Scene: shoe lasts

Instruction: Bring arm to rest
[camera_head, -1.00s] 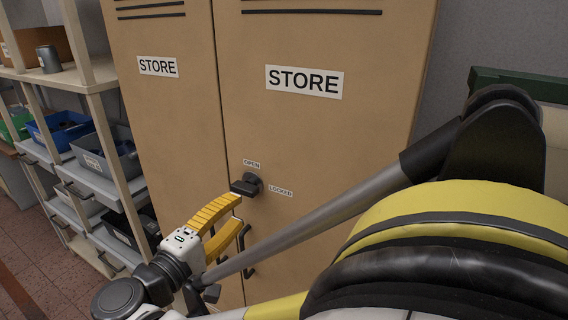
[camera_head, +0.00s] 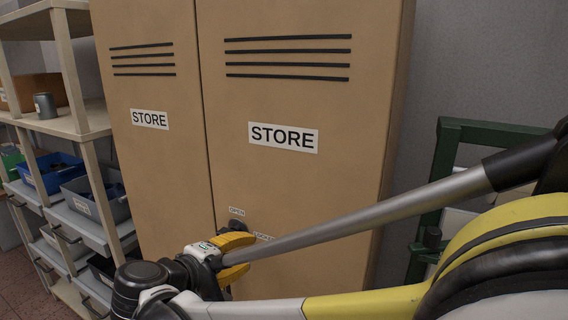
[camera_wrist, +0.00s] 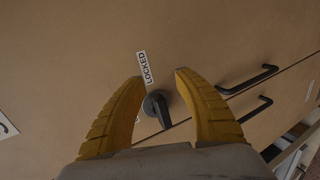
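My gripper (camera_wrist: 158,78) has two yellow ribbed fingers spread apart with nothing held between them. In the wrist view a black turn knob (camera_wrist: 156,105) on the tan cabinet door shows between the fingers, which appear clear of it. The LOCKED label (camera_wrist: 146,67) is beyond the knob, and the OPEN label is almost hidden by a finger. In the head view my gripper (camera_head: 236,256) is low in front of the cabinet (camera_head: 290,190), partly covered by my grey arm link. The knob (camera_head: 237,226) shows just above it.
Two black door handles (camera_wrist: 250,80) stick out near the fingers in the wrist view. A shelf rack with bins (camera_head: 92,190) stands left of the cabinet. A green frame (camera_head: 447,150) stands at the right, behind my arm.

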